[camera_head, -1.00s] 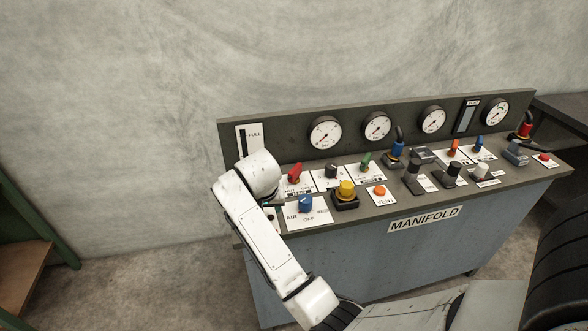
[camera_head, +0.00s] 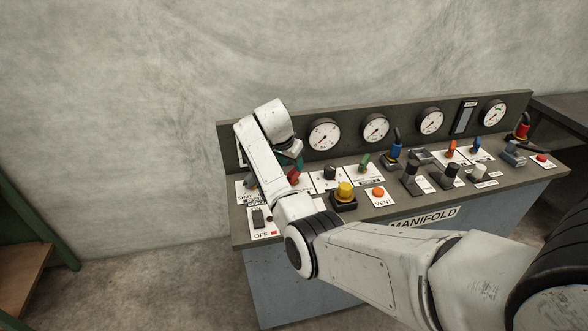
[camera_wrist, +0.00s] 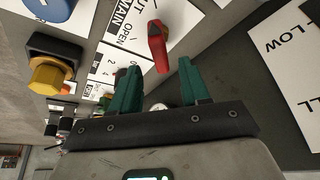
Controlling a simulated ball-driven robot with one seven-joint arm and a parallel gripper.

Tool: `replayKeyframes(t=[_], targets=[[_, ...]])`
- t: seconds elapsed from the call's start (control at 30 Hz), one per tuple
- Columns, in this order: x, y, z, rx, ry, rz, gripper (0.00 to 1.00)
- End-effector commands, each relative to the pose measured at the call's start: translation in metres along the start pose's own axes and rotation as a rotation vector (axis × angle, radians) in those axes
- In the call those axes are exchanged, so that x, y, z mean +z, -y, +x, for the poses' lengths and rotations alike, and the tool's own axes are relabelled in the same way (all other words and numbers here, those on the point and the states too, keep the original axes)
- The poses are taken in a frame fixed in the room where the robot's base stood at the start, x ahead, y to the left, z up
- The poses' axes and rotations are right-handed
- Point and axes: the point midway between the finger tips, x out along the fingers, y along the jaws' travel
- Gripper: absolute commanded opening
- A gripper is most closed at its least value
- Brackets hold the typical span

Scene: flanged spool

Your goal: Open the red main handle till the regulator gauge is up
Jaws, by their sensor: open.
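The red main handle (camera_head: 294,176) stands on the left part of the panel top, partly hidden by my arm. In the wrist view the red handle (camera_wrist: 158,46) sits by a white plate marked MAIN and OPEN. My gripper (camera_wrist: 158,78) is open, with its two green fingers pointing toward the red handle. The handle lies just beyond the fingertips, roughly between their lines, and nothing is held. In the head view one green finger of my gripper (camera_head: 291,160) shows behind the handle. Several round gauges, such as the leftmost gauge (camera_head: 324,134), line the back board. I cannot tell which is the regulator's.
A yellow knob (camera_head: 345,192), a green handle (camera_head: 365,161) and an orange VENT button (camera_head: 378,192) stand to the right. A black switch (camera_head: 258,219) sits at the front left. In the wrist view a blue knob (camera_wrist: 50,8) is at the upper left.

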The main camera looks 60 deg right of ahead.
Motion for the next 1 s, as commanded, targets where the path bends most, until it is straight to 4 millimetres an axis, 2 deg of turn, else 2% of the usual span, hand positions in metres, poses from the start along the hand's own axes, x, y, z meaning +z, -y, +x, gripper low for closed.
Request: replayKeyframes(t=[0.1,0.3,0.7,1.0], targets=[[0.000,-0.001,0.021,0.003,0.002,-0.002,0.46],[0.000,0.001,0.042,0.000,-0.001,-0.003,0.46],[0.000,0.001,0.049,-0.001,-0.001,-0.002,0.46],[0.000,0.001,0.049,-0.001,-0.001,-0.002,0.17]])
